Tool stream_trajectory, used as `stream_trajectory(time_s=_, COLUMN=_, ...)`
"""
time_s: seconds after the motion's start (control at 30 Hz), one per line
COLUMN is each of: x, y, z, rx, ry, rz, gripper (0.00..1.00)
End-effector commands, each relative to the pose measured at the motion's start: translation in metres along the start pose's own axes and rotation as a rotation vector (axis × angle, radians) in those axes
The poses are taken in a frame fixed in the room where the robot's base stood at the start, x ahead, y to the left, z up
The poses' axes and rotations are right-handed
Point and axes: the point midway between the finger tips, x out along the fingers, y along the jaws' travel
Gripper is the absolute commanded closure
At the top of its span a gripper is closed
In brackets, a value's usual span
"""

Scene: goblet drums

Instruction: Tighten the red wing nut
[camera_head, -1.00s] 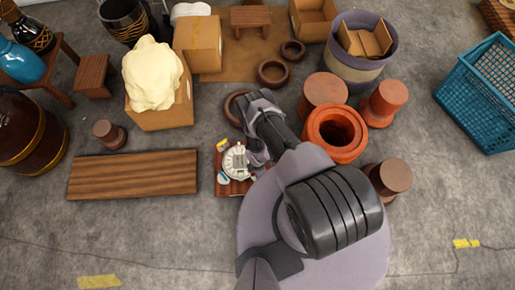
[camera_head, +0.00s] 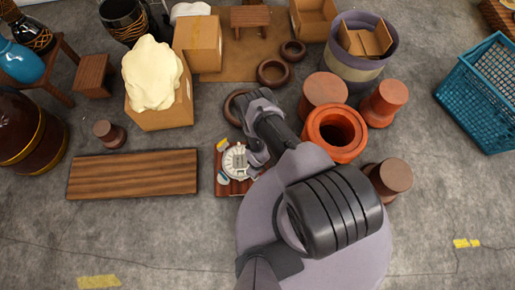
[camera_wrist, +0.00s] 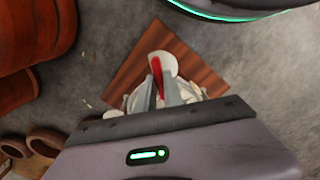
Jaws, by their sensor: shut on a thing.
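The red wing nut (camera_wrist: 156,72) shows in the wrist view as a narrow red strip between the fingers of my gripper (camera_wrist: 165,92). My gripper is shut on it. A pale round part lies around and below the fingers, partly hidden by them. This part sits on a small brown wooden board (camera_wrist: 205,72). In the head view the board (camera_head: 232,188) lies on the floor under a white round fixture (camera_head: 232,162), with my gripper (camera_head: 243,160) over it. The wing nut cannot be made out there.
A long wooden plank (camera_head: 132,174) lies left of the board. An orange hollow drum body (camera_head: 336,133) and several reddish-brown pieces stand to the right. A dark ring (camera_head: 232,108) lies behind. A blue crate (camera_head: 484,95) stands far right. Grey floor is clear in front at left.

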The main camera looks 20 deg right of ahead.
Motion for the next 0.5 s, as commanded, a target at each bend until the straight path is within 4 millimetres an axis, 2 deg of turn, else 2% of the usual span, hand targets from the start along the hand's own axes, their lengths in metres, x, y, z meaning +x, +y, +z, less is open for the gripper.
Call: stream_trajectory(time_s=0.5, x=0.0003, y=-0.0001, z=0.0004, rx=0.488, ry=-0.001, rz=0.0, gripper=1.0)
